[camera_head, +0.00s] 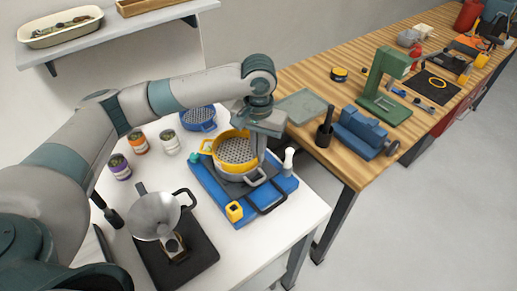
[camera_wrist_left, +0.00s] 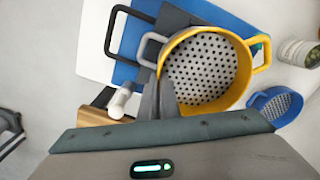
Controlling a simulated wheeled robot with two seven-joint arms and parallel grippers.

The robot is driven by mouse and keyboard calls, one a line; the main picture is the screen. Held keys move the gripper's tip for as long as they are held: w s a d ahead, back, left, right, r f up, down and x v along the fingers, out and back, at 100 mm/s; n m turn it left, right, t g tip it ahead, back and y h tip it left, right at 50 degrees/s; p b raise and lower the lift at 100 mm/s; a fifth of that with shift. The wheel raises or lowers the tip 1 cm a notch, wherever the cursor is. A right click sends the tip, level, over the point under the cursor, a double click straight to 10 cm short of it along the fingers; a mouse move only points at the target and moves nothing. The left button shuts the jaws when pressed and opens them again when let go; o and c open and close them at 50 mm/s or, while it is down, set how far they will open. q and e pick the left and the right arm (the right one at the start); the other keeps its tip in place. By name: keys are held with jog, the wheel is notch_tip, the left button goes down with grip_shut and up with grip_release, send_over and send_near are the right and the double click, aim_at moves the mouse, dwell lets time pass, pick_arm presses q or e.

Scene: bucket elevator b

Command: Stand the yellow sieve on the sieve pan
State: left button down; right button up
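The yellow sieve (camera_head: 233,147) has a perforated grey bottom and two side handles. It is right over the grey sieve pan (camera_head: 232,173), which shows as a grey rim and handle below it. I cannot tell whether the two touch. My left gripper (camera_head: 258,152) is at the sieve's right side and hides that handle. In the left wrist view its fingers (camera_wrist_left: 163,100) are close together at the rim of the sieve (camera_wrist_left: 205,72), apparently shut on the handle. The pan's grey handle (camera_wrist_left: 148,46) sticks out beside it. My right gripper is not in view.
The pan is over a blue base (camera_head: 211,184) with a black handle and a yellow block (camera_head: 235,211). A white bottle (camera_head: 288,160) stands close right of the gripper. A blue sieve (camera_head: 198,118) and several jars are behind and left. A metal funnel (camera_head: 154,215) stands front left.

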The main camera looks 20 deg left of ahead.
pick_arm(q)
jog(key=c, duration=2)
grip_release()
jog(key=shift+r, duration=0.1)
jog(key=shift+r+b, duration=0.4)
jog(key=shift+b, duration=0.1)
notch_tip(320, 180, up, 12)
jog(key=b, duration=0.3)
jog(key=shift+r, duration=0.15)
